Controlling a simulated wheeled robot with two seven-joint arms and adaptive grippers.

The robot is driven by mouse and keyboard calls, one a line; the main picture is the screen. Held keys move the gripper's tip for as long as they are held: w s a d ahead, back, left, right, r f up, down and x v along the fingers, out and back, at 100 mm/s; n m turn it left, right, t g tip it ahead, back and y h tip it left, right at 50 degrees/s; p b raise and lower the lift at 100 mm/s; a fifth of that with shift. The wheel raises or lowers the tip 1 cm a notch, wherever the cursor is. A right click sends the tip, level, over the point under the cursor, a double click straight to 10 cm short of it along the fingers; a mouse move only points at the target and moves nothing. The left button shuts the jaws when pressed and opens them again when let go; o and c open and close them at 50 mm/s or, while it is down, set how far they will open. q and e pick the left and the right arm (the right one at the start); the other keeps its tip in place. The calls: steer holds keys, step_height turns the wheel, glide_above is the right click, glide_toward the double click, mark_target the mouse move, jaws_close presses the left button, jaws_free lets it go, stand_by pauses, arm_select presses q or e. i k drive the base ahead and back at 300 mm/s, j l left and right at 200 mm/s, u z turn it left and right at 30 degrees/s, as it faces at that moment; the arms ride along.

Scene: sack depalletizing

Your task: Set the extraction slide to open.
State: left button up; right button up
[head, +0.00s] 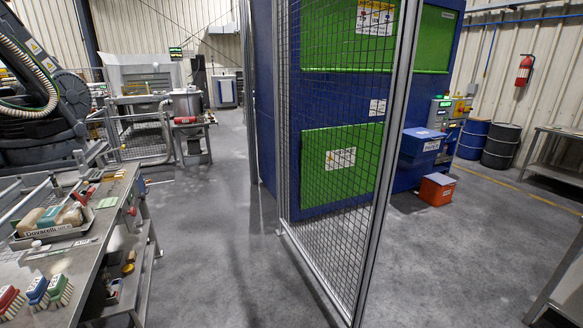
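I cannot make out the extraction slide in the head view, so its setting cannot be told. A blue machine cabinet (263,95) with green panels (340,160) stands behind a wire mesh fence (335,240). A small control unit (439,113) with lit displays is at the cabinet's right side, too small to read. Neither of my grippers is in view.
A metal workbench (92,255) with brushes (60,290) and a tray (50,229) stands at left. A red-orange box (437,189) and dark drums (501,145) stand at right. The grey floor (215,240) between bench and fence is open.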

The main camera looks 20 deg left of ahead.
mark_target(36, 244)
steer(key=i+u, duration=0.3)
steer(key=u, duration=0.15)
steer(key=i+u, duration=0.75)
steer(key=u, duration=0.15)
steer(key=i+l+u, duration=0.1)
steer(key=i+u, duration=0.2)
steer(key=u, duration=0.15)
steer(key=i+l+u, duration=0.25)
steer(key=i+u, duration=0.15)
steer(key=i, duration=0.1)
